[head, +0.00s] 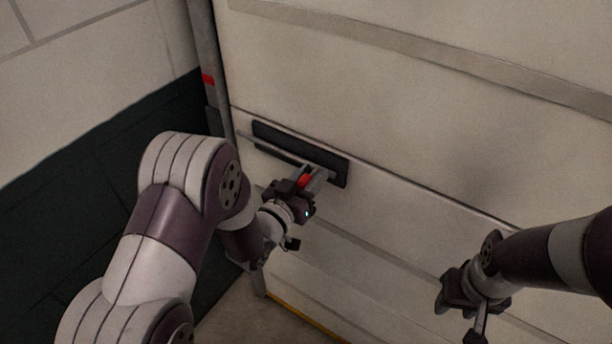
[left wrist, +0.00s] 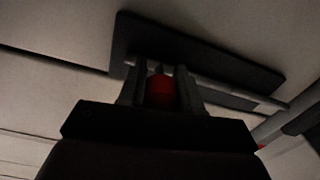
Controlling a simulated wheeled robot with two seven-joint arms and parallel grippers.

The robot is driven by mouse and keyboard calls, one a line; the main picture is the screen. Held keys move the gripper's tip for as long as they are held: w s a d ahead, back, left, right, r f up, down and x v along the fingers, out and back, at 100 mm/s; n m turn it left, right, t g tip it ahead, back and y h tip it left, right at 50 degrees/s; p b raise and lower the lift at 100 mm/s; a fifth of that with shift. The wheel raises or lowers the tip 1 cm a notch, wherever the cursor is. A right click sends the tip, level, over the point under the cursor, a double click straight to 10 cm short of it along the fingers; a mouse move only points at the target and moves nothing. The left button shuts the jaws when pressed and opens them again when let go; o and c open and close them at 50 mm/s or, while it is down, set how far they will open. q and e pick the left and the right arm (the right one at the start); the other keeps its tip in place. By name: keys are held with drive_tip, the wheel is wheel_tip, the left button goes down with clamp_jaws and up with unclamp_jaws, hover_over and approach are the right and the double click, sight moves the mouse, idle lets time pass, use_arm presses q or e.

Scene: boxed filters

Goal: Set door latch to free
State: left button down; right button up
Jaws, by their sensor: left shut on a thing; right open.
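The door latch is a dark plate (head: 338,168) with a thin grey bar (head: 262,143) on the pale panelled door (head: 420,120). The bar runs left toward the door's edge post. My left gripper (head: 312,178) is at the right end of the plate, shut on the red latch handle (head: 304,181). In the left wrist view the red handle (left wrist: 160,91) sits between the two fingers, with the plate (left wrist: 128,40) behind and the bar (left wrist: 232,92) going right. The fingers hide where the handle joins the bar. My right gripper (head: 452,300) is open and empty, low before the door.
A grey metal post (head: 207,50) with a red mark stands at the door's left edge. A wall (head: 90,70), pale above and dark below, is at left. A yellow strip (head: 305,316) runs along the door's foot. The door face between the grippers is clear.

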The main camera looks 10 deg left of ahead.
use_arm(q)
drive_tip(key=shift+f, duration=0.15)
drive_tip(key=c, duration=1.1)
unclamp_jaws()
drive_tip(key=shift+s+d, duration=0.1)
drive_tip(key=shift+d, duration=0.1)
drive_tip(key=o, duration=0.3)
drive_tip(key=shift+d, duration=0.15)
use_arm(e)
drive_tip(key=shift+a, duration=0.1)
use_arm(q)
drive_tip(key=shift+s+a, duration=0.15)
drive_tip(key=shift+a, duration=0.15)
drive_tip(key=b+v, duration=0.1)
drive_tip(key=v, duration=1.1)
drive_tip(key=shift+s, duration=0.15)
use_arm(e)
drive_tip(key=shift+f, duration=0.6)
